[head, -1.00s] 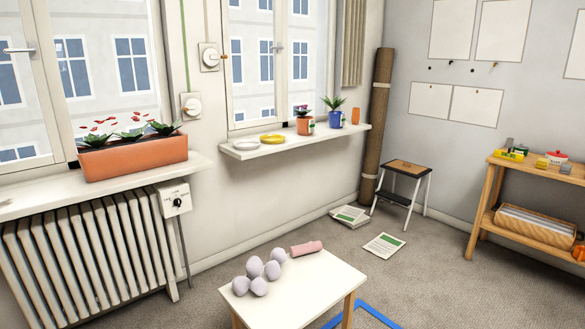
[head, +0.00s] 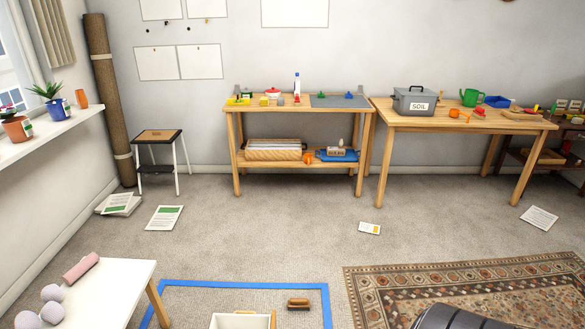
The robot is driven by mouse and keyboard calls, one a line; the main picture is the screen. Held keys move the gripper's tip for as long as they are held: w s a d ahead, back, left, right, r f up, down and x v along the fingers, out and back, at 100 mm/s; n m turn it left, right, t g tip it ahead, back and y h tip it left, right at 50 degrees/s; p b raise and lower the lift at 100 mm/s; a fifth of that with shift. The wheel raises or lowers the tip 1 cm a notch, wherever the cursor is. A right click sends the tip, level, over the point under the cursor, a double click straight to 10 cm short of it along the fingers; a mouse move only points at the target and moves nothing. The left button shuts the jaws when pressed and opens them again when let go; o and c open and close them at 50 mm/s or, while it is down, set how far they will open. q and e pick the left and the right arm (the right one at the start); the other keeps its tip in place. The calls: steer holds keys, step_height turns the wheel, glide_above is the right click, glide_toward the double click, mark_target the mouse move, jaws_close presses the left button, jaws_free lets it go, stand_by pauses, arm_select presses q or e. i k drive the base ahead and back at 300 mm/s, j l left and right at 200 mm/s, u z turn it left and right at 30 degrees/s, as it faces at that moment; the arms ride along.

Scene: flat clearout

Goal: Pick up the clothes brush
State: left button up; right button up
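A small brush (head: 298,304) with a brown wooden back and dark bristles lies on the carpet at the bottom of the head view. It looks like the clothes brush. It is inside the blue tape outline (head: 240,284), just right of a pale open box (head: 241,321) that is cut off by the lower edge. Neither of my grippers is in view.
A white table (head: 118,283) with a pink roll (head: 81,267) stands at lower left. A patterned rug (head: 470,283) lies at right, with a dark ridged object (head: 455,317) at its near edge. A wooden shelf (head: 300,109) and workbench (head: 460,122) line the back wall. Carpet between is mostly clear.

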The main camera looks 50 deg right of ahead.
mark_target(294, 305)
steer(key=z, duration=1.6)
steer(key=u, duration=0.35)
steer(key=i+l+u, duration=0.4)
steer(key=l, duration=0.25)
steer(key=i+l+u, duration=0.4)
steer(key=l, duration=0.35)
